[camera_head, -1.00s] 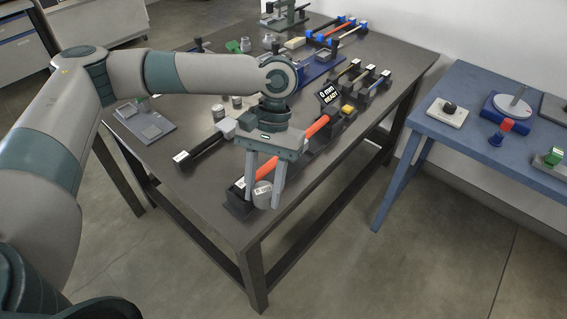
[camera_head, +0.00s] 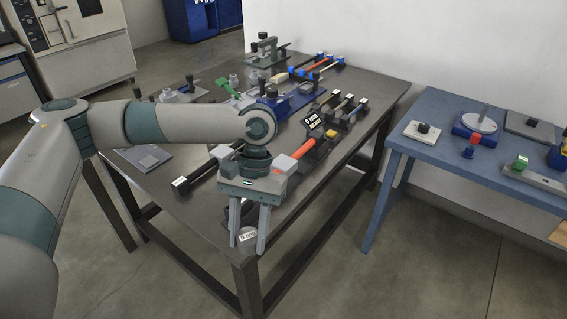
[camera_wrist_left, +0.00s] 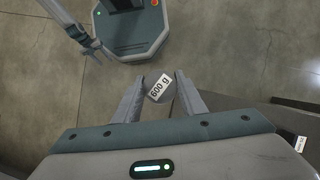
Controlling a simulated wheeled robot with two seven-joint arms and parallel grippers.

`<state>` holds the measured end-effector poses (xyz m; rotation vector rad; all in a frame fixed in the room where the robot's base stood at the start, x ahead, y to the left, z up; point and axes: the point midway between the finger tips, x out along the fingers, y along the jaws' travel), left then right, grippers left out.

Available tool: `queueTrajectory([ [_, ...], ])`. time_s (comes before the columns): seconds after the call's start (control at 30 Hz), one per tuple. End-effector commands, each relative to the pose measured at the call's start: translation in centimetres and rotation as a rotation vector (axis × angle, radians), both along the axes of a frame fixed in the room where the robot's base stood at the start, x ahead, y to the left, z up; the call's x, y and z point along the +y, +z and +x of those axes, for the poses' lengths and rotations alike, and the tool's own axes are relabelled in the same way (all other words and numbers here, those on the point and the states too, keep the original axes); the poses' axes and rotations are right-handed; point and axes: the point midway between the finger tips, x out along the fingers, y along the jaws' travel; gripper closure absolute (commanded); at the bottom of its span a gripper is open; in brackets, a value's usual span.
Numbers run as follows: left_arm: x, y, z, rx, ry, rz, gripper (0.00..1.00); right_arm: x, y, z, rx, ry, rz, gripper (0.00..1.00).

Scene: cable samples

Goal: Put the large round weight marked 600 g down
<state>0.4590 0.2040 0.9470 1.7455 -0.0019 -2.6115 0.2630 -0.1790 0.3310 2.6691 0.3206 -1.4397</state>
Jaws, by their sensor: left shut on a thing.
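The large round weight marked 600 g (camera_head: 248,234) is grey with a white label. It is between the fingers of my left gripper (camera_head: 248,247), which is shut on it. In the head view it shows in front of the table's near corner. The wrist view shows the weight (camera_wrist_left: 160,89) between both fingertips of the left gripper (camera_wrist_left: 159,97), with bare floor behind it and the dark table edge to the right. My right gripper (camera_wrist_left: 94,48) shows small at the upper left of the wrist view; its opening is unclear.
The dark table (camera_head: 310,196) holds a red-orange cable sample (camera_head: 290,160), a small black display (camera_head: 313,121), a blue fixture (camera_head: 290,102) and several cable holders. A blue side table (camera_head: 400,142) stands to the right, with floor between the tables.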

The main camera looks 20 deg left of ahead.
Motion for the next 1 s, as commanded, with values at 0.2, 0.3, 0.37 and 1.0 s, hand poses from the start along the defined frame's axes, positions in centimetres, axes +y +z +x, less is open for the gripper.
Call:
queueTrajectory([
  [0.2,-0.4,0.2,0.9,0.000,-0.067,0.000,1.00,0.0,0.0,-0.4,0.007,0.000,0.000,0.50],
  [0.3,-0.9,0.3,1.9,-0.001,-0.149,0.000,1.00,-0.1,-0.1,-0.9,0.018,0.000,-0.003,0.50],
  [0.37,-1.3,0.4,2.8,-0.001,-0.215,0.000,1.00,-0.2,-0.3,-1.3,0.027,0.000,-0.006,0.50],
  [1.0,-5.6,3.0,13.8,-0.001,-1.210,0.002,1.00,-2.4,-1.9,-6.5,0.157,-0.001,-0.047,0.50],
])
